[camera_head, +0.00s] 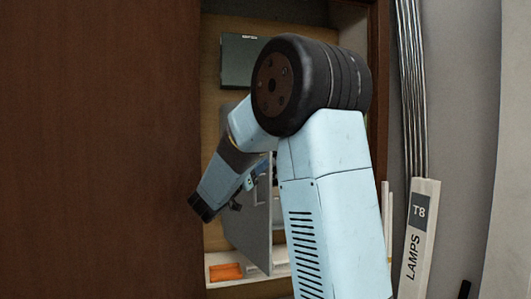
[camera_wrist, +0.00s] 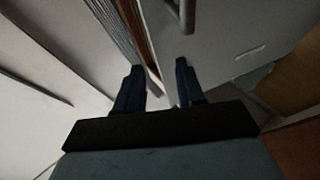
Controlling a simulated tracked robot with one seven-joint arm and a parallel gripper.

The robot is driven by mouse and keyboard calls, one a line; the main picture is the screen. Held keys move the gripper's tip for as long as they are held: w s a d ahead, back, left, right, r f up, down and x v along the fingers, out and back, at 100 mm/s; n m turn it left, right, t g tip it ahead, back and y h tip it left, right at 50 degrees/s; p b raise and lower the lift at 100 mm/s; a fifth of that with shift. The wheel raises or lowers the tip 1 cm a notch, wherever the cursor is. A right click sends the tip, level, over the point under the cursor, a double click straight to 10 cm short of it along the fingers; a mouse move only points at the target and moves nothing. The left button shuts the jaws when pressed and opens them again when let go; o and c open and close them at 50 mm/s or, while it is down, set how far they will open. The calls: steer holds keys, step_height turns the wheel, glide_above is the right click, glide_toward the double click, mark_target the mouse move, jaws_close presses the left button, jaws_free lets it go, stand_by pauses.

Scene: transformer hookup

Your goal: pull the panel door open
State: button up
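The grey panel door (camera_head: 256,238) shows in the head view as a narrow upright plate below and behind my arm, seen at a steep angle; it appears to stand ajar. My arm hides part of it. In the wrist view the door's grey face (camera_wrist: 220,40) fills the upper right, with a grey bar handle (camera_wrist: 187,14) at the top edge. My gripper (camera_wrist: 160,82) is open, its two dark blue fingers apart with nothing seen between them. The handle lies beyond the fingertips, apart from them in the picture. In the head view the fingers are hard to make out.
A dark green box (camera_head: 243,62) is on the back wall of the wooden recess. An orange block (camera_head: 225,271) lies on a white ledge low down. A brown wooden panel (camera_head: 100,150) fills the left. Metal conduits run down to a "T8 LAMPS" carton (camera_head: 416,240) at right.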

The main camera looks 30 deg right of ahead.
steer(key=s+a+r, duration=0.1)
steer(key=s+r, duration=0.4)
steer(key=s, duration=0.5)
steer(key=shift+a+r, duration=0.2)
steer(key=shift+a, duration=0.15)
steer(key=shift+c, duration=0.4)
